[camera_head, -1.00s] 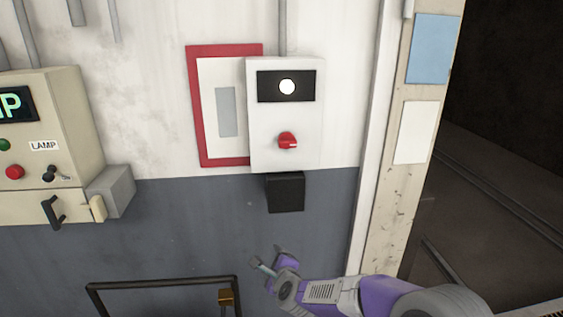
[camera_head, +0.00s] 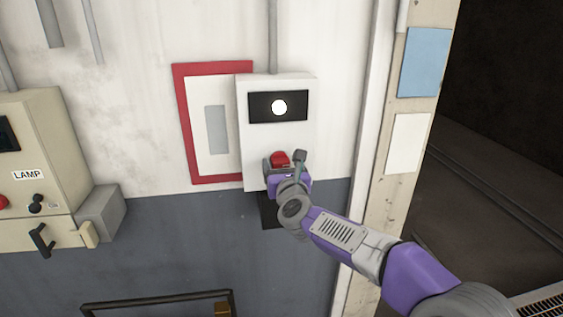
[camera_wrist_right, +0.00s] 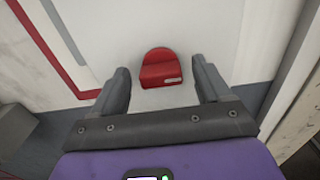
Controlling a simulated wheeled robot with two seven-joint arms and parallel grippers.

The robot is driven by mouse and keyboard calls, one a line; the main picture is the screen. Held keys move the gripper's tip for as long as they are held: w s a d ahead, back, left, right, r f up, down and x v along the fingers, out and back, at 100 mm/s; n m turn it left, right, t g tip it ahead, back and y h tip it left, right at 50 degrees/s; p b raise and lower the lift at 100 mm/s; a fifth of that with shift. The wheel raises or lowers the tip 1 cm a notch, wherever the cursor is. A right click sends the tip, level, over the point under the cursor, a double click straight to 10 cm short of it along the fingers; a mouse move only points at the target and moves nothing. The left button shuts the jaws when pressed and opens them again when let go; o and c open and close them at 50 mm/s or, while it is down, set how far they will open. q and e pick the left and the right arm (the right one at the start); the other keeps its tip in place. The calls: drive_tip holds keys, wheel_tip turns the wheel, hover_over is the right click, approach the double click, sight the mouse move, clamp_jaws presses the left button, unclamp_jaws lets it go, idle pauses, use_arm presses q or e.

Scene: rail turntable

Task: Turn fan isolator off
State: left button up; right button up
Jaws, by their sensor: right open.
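The fan isolator is a white wall box (camera_head: 300,135) with a black panel and a lit white round lamp (camera_head: 279,107). Its red rotary knob (camera_head: 281,158) is on the lower front, with a pale mark at its right side in the right wrist view (camera_wrist_right: 161,68). My right gripper (camera_head: 284,162) is open in front of the knob. In the wrist view its two fingers stand left and right of the knob, with gaps on both sides. I cannot tell how deep the fingers reach. My left gripper is not in view.
A beige control box (camera_head: 40,150) with a LAMP label and switches is on the left. A red-framed panel (camera_head: 187,125) hangs beside the isolator. A dark metal rail (camera_head: 150,297) is below. A door post (camera_head: 405,150) and dark opening are on the right.

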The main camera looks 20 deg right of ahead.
drive_tip(key=shift+w+d, duration=0.1)
drive_tip(key=shift+w, duration=0.25)
drive_tip(key=c, duration=1)
drive_tip(key=shift+o, duration=0.2)
